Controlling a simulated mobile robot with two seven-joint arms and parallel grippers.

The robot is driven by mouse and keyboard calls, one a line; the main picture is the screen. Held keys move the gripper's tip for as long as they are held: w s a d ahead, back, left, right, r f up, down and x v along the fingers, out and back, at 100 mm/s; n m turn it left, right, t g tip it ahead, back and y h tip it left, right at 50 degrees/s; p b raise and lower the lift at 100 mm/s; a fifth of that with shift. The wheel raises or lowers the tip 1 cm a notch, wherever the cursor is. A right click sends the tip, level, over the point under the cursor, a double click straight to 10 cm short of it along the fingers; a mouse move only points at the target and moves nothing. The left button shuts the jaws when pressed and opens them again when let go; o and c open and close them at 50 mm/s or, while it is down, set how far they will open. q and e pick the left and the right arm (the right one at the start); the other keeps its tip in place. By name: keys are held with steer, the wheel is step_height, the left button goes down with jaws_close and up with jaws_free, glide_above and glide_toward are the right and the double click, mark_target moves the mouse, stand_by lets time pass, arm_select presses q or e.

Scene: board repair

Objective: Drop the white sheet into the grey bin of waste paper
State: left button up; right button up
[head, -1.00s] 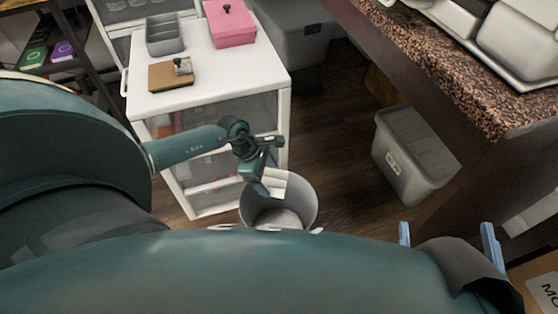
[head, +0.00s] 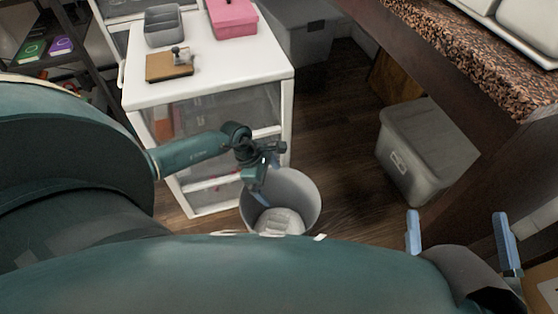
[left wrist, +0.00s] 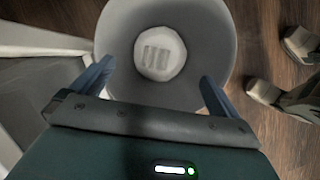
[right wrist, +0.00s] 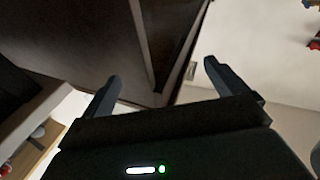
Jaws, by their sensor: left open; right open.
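The grey bin (head: 307,205) stands on the floor beside the white drawer cabinet. My left gripper (head: 256,187) is over its opening, pointing down, open and empty. Pale white material (head: 280,222) lies at the bottom of the bin. In the left wrist view it is a pale round patch (left wrist: 160,53) with two greyer marks, between the open fingers (left wrist: 155,82) and well below them. I cannot tell the white sheet apart from other paper there. My right gripper (head: 458,235) is open and empty at the lower right, away from the bin.
The white cabinet (head: 215,85) is close to the left arm, with a grey organizer (head: 164,27), a pink box (head: 232,18) and a brown block (head: 170,66) on top. A lidded grey box (head: 425,150) stands under the granite counter (head: 475,60). Dark floor is clear between.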

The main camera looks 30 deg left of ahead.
arm_select(q)
steer(key=p+v, duration=0.5)
steer(key=v, duration=0.8)
arm_select(e)
steer(key=shift+s+d+f+n+g+h, duration=0.15)
steer(key=shift+d+n+g+h, duration=0.15)
steer(key=shift+d+h, duration=0.25)
arm_select(q)
steer(key=shift+a, duration=0.1)
